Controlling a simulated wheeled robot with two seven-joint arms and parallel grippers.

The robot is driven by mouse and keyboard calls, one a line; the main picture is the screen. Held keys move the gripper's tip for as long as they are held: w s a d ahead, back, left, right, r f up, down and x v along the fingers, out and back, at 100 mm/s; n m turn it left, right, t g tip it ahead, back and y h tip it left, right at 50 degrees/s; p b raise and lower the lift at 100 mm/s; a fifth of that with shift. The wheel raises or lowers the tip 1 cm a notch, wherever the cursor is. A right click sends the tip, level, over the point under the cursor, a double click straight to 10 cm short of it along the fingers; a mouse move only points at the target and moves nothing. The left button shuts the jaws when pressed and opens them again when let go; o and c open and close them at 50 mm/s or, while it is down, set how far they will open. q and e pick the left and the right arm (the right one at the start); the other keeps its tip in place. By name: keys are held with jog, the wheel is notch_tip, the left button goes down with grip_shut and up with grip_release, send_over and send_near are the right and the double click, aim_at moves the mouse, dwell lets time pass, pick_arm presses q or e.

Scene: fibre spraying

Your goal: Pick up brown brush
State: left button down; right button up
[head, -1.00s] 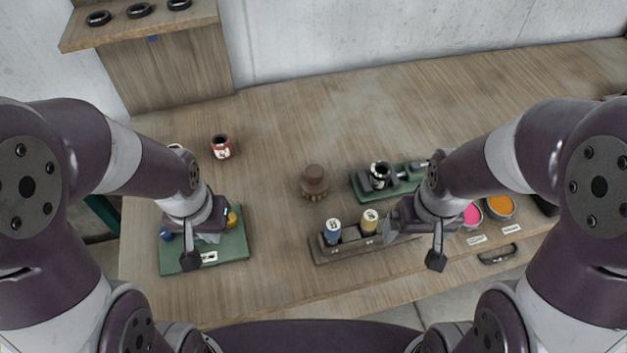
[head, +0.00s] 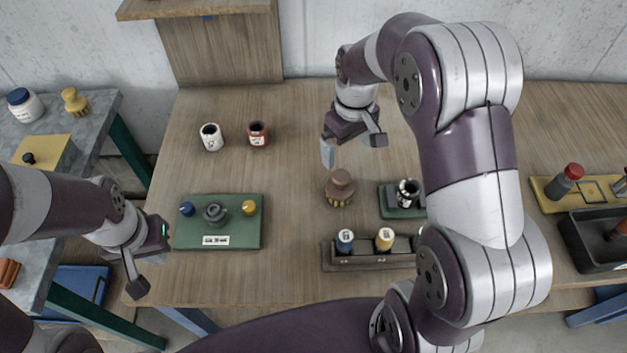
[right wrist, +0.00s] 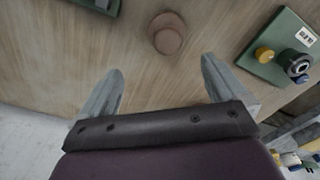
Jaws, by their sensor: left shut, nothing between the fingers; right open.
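The brown brush (head: 340,186) stands upright on the wooden table, with a rounded brown top and bristles low down. It also shows in the right wrist view (right wrist: 167,36), just beyond and between the fingertips. My right gripper (head: 328,152) is open and empty, above the table and behind the brush in the head view; it is apart from the brush. Its two grey fingers (right wrist: 163,70) are spread wide in the right wrist view. My left gripper (head: 155,257) is shut and empty near the table's front left edge, left of the green board.
A green board (head: 215,240) with knobs lies left of the brush. A bottle rack (head: 345,262) stands in front of it and a green fixture (head: 392,213) close to its right, partly behind my right arm. White (head: 212,137) and red (head: 257,134) cups stand behind left.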

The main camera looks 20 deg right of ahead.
aim_at(343, 176)
jog(key=shift+w+a+r+n, duration=0.1)
jog(key=shift+a+r+n, duration=0.1)
jog(key=shift+n, duration=0.1)
jog(key=shift+s+f, duration=0.15)
jog(key=shift+s, duration=0.05)
notch_tip(343, 176, down, 7)
jog(key=shift+f+p, duration=0.15)
jog(key=shift+p, duration=0.45)
jog(key=f, duration=0.2)
jog(key=f+p, duration=0.1)
jog(key=f, duration=0.1)
jog(key=shift+s+a+f, duration=0.1)
jog(key=shift+s+a, duration=0.15)
jog(key=shift+a, duration=0.05)
jog(key=shift+w+f, duration=0.1)
jog(key=shift+f, duration=0.35)
jog(key=c, duration=1.3)
jog(key=shift+o, duration=0.2)
jog(key=r, duration=0.2)
jog(key=r+b, duration=0.1)
jog(key=r, duration=0.1)
jog(key=shift+s+d+r, duration=0.15)
jog(key=shift+s+r, duration=0.05)
jog(key=s+d+r+b, duration=0.1)
jog(key=s+d+r, duration=0.4)
jog(key=s, duration=0.5)
jog(key=shift+d+r, duration=0.25)
jog(key=shift+r, duration=0.6)
